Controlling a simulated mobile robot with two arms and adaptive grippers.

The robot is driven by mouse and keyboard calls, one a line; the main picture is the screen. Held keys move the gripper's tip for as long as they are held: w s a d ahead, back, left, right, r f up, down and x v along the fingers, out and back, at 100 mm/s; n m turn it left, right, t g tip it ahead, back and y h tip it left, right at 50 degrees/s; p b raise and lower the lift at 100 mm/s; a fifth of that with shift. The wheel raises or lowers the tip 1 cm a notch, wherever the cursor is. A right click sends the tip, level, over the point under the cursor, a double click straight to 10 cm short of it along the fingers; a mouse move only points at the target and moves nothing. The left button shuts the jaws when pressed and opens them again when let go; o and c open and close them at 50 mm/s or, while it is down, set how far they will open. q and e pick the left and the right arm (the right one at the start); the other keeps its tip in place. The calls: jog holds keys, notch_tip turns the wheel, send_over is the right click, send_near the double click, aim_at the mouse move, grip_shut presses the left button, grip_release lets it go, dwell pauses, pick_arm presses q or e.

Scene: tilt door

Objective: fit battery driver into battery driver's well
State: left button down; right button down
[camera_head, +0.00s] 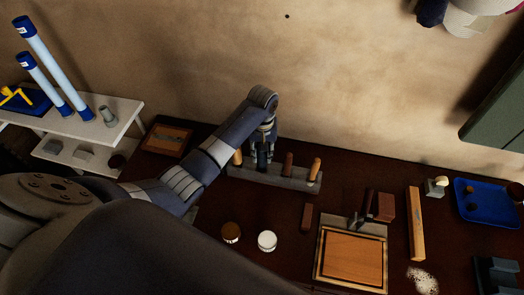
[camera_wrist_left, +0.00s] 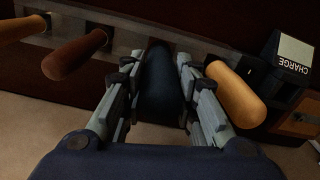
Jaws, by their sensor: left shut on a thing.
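My left gripper (camera_head: 264,152) is over the grey tool rack (camera_head: 298,184) on the dark bench, between wooden handles. In the left wrist view the gripper (camera_wrist_left: 161,88) is shut on a dark blue, rounded body (camera_wrist_left: 159,92), seemingly the battery driver. It points toward the rack, in line with the row of handles. Its far end and the well behind it are hidden, so I cannot tell how deep it sits. My right gripper is not in view.
A brown handle (camera_wrist_left: 76,54) and an orange handle (camera_wrist_left: 237,94) stand close on either side of the gripper. A box marked CHARGE (camera_wrist_left: 293,52) is beyond the orange one. A wooden tray (camera_head: 350,258) and two jars (camera_head: 267,240) lie in front of the rack.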

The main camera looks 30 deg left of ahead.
pick_arm(q)
jog(key=shift+f, duration=0.65)
jog(key=c, duration=1.2)
grip_release()
jog(key=shift+r, duration=0.1)
notch_tip(320, 180, up, 12)
jog(key=shift+d+f, duration=0.1)
jog(key=shift+s, duration=0.1)
